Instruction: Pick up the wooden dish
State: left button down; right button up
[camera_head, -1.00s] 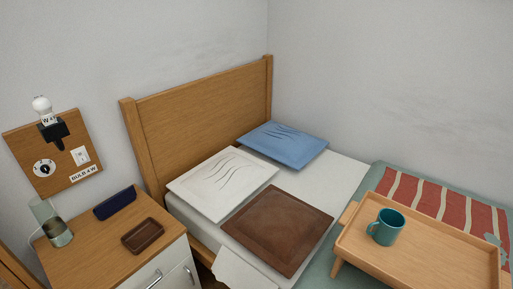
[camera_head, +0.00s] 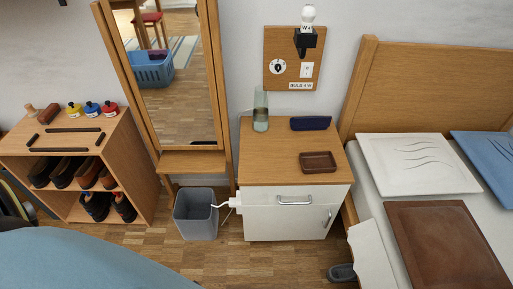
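The wooden dish (camera_head: 318,162) is a small, dark brown, rectangular tray with a raised rim. It lies flat on the front right part of the top of the nightstand (camera_head: 262,172), near the right edge. It looks empty. Neither of my grippers is in the head view.
A dark blue case (camera_head: 311,123) lies behind the dish, and a glass carafe (camera_head: 261,110) stands at the back left. The nightstand's front left top is clear. A grey bin (camera_head: 196,214) stands left of it, and the bed (camera_head: 362,208) is close on the right.

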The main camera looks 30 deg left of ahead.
aim_at(320, 161)
jog(key=u, duration=1.1)
jog(key=k, duration=0.6)
jog(key=z, duration=0.65)
jog(key=i, duration=0.35)
jog(key=u, duration=0.05)
jog(key=k, duration=0.6)
jog(key=u, duration=0.75)
jog(key=i, duration=1.7)
jog(key=z, duration=0.4)
